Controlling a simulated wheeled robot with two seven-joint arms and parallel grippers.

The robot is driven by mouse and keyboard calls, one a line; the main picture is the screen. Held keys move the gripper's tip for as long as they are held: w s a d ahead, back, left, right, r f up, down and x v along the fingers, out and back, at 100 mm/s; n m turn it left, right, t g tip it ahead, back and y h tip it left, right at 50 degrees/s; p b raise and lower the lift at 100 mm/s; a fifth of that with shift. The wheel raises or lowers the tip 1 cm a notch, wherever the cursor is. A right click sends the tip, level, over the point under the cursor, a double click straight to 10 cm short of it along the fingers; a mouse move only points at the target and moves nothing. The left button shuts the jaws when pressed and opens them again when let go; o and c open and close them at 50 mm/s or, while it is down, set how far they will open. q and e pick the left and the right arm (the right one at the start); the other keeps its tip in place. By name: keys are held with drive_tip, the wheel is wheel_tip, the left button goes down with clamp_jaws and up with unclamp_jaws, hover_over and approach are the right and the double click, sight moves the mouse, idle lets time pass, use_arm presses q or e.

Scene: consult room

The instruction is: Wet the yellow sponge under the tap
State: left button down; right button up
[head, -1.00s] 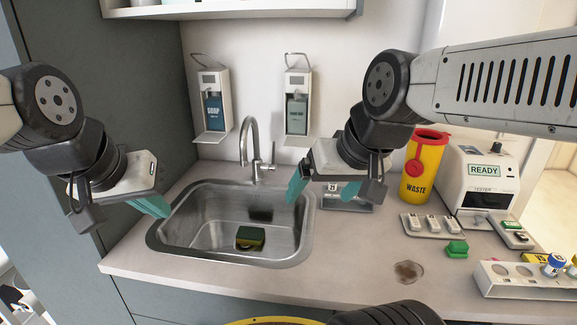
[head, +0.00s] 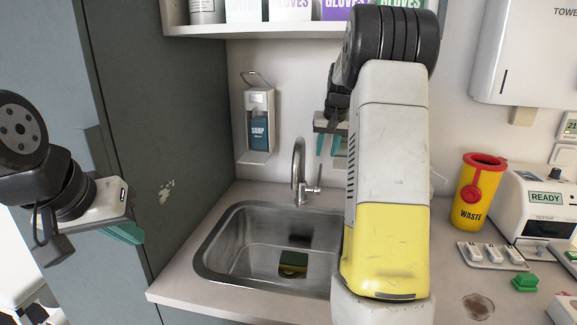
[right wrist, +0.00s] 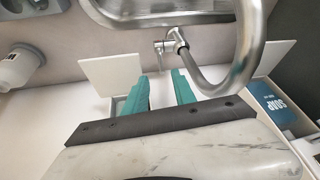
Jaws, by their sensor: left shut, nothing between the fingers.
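No water shows. My right gripper (head: 329,146) is raised behind and above the tap, partly hidden by my own arm. In the right wrist view, its teal fingers (right wrist: 160,92) are apart and empty, with the tap's curved spout (right wrist: 247,70) close by and its lever (right wrist: 166,47) beyond the fingertips. My left gripper (head: 124,234) is shut and empty, left of the counter.
A soap dispenser (head: 259,125) hangs on the wall left of the tap, and a shelf (head: 235,29) runs above. A yellow waste bin (head: 470,200) and a tester (head: 540,205) stand on the right. My right arm hides the sink's right side.

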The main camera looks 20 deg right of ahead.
sight(321, 163)
drive_tip(key=x, duration=0.4)
drive_tip(key=w+x, duration=0.1)
drive_tip(key=x, duration=0.4)
drive_tip(key=shift+w+d, duration=0.1)
drive_tip(key=shift+w, duration=0.1)
clamp_jaws()
idle(1.2)
